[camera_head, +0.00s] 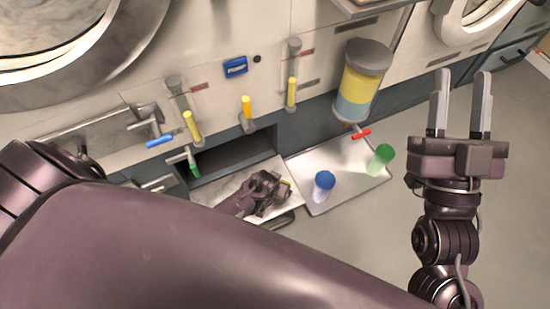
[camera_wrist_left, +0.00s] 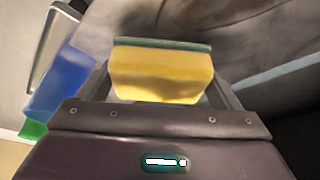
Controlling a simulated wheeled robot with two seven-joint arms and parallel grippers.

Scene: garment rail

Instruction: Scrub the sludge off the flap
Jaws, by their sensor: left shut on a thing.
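The pale flap (camera_head: 212,191) hangs open below a dark opening at the machine's foot. My left gripper (camera_head: 278,192) is over the flap in the head view, partly hidden by its own wrist. In the left wrist view it is shut on a yellow sponge (camera_wrist_left: 160,75) with a dark green scouring layer at its far side. Dark smeared sludge (camera_wrist_left: 205,18) shows on the surface just beyond the sponge; I cannot tell whether they touch. My right gripper (camera_head: 462,73) is open and empty, raised at the right over the grey floor.
A metal tray (camera_head: 310,170) lies right of the flap, holding a blue-capped cup (camera_head: 324,183) and a green-capped cup (camera_head: 381,157). A clear tank (camera_head: 362,80) with a red-handled tap (camera_head: 361,134) is above it. Yellow-marked tubes and a blue-handled valve (camera_head: 160,141) line the front.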

